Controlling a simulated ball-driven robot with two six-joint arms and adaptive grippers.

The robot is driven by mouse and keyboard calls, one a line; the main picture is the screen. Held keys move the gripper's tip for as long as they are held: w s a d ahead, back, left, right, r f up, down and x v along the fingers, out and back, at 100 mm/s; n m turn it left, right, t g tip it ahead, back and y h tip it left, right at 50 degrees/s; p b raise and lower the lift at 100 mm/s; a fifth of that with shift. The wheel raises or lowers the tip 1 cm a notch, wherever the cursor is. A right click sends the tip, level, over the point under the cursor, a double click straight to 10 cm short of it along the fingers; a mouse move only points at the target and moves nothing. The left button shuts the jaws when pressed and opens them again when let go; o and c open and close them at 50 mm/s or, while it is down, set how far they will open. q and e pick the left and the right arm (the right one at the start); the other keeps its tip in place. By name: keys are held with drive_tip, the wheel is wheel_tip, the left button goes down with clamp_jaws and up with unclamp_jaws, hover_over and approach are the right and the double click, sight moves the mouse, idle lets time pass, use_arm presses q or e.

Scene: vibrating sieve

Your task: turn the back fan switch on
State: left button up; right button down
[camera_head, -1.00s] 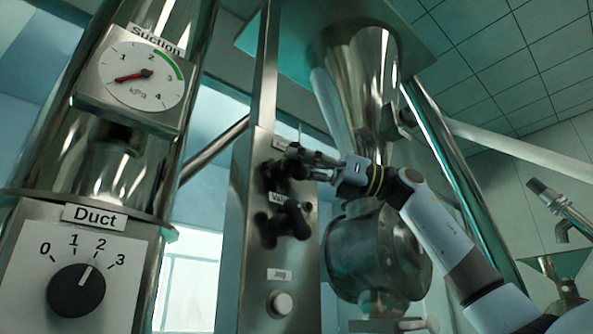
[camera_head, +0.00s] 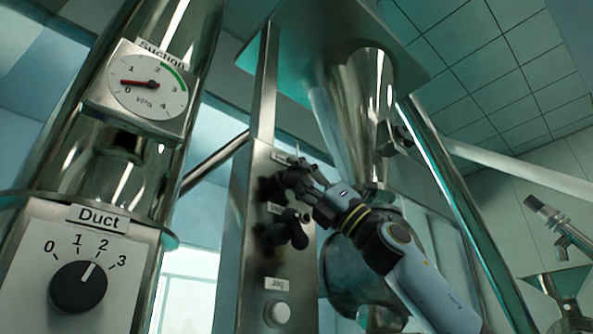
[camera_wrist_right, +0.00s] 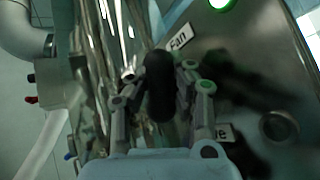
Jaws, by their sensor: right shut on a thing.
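In the head view a tall metal control panel (camera_head: 240,262) stands in the middle. My right gripper (camera_head: 288,182) is at its upper part, with the arm coming in from the lower right. In the right wrist view the fingers are shut on an upright black handle (camera_wrist_right: 159,85). A "Fan" label (camera_wrist_right: 180,38) is right beside this handle on the panel, so it appears to be the fan switch. The switch's base and setting are hidden by the handle and fingers. My left gripper is not in view.
A black valve handle (camera_head: 290,231) sits just below my right gripper. A round push button (camera_head: 279,313) labelled "Jog" is lower. A green lamp (camera_wrist_right: 221,4) glows above the "Fan" label. The duct dial (camera_head: 79,287) and suction gauge (camera_head: 148,86) are at left.

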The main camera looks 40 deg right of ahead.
drive_tip(key=shift+m+t, duration=0.4)
drive_tip(key=shift+t, duration=0.1)
drive_tip(key=c, duration=1.1)
unclamp_jaws()
drive_tip(key=shift+d, duration=0.1)
drive_tip(key=shift+c, duration=0.2)
wheel_tip(320, 180, up, 10)
drive_tip(key=shift+f, duration=0.1)
